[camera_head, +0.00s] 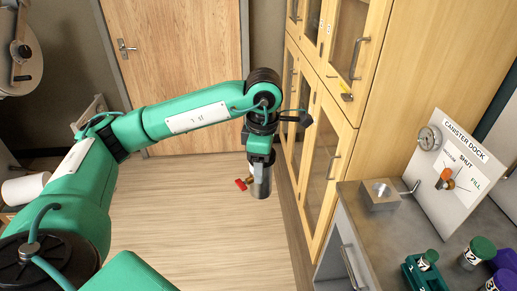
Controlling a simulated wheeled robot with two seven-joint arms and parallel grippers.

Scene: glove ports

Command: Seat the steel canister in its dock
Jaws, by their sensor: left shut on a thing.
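The steel canister (262,184) hangs roughly upright under my left gripper (261,158), which is shut on its upper part. A red-handled valve (243,184) sticks out from the canister's left side. The canister is over the floor, left of the counter and apart from it. The dock is a grey metal block (379,196) with a round recess in its top, on the counter. Beside it stands a white panel (462,160) labelled CANISTER DOCK, with a gauge (429,138) and an orange-handled lever (445,180). My right gripper is out of view.
Wooden cabinets with glass doors (322,150) rise close to the right of my left gripper. The grey counter (400,225) holds a green rack (425,272) and several capped jars (478,252) at the front right. The floor (200,215) on the left is clear.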

